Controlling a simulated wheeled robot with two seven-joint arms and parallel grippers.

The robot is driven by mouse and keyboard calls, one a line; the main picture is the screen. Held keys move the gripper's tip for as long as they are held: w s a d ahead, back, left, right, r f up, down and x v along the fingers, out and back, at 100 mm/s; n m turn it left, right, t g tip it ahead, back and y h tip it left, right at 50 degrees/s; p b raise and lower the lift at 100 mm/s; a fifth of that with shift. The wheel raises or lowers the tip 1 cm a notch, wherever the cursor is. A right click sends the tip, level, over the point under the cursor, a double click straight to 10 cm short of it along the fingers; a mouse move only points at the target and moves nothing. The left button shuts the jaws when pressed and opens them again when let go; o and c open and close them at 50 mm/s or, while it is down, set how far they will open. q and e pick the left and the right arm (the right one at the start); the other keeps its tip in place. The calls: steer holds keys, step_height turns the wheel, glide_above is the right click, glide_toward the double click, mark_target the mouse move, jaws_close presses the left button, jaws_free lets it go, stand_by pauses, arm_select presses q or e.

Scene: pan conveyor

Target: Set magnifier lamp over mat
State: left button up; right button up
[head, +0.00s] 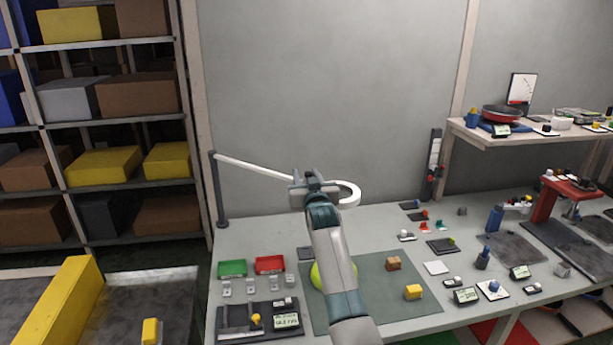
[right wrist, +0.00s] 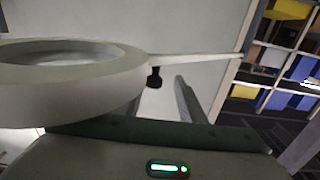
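The magnifier lamp has a dark post at the bench's left back corner, a long white arm (head: 255,168) and a white ring head (head: 348,195). The head is above the bench, near the far edge of the green mat (head: 375,275). My right gripper (head: 314,177) is at the lamp head, beside the ring. In the right wrist view the ring (right wrist: 110,95) is large and close and hides part of the gripper. My left gripper is out of view.
On the mat are a brown block (head: 393,263), a yellow block (head: 412,292) and a yellow-green round thing (head: 316,276) partly behind my arm. Green (head: 232,268) and red (head: 270,264) trays are left of it. Small items crowd the right. A shelf rack (head: 120,130) stands left.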

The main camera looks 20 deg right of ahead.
steer(key=shift+d+f, duration=0.1)
steer(key=shift+d, duration=0.05)
steer(key=shift+s, duration=0.2)
steer(key=s+a+b, duration=0.1)
steer(key=s+b, duration=0.3)
steer(key=s, duration=1.3)
steer(key=shift+a+b, duration=0.35)
steer(key=shift+a, duration=0.05)
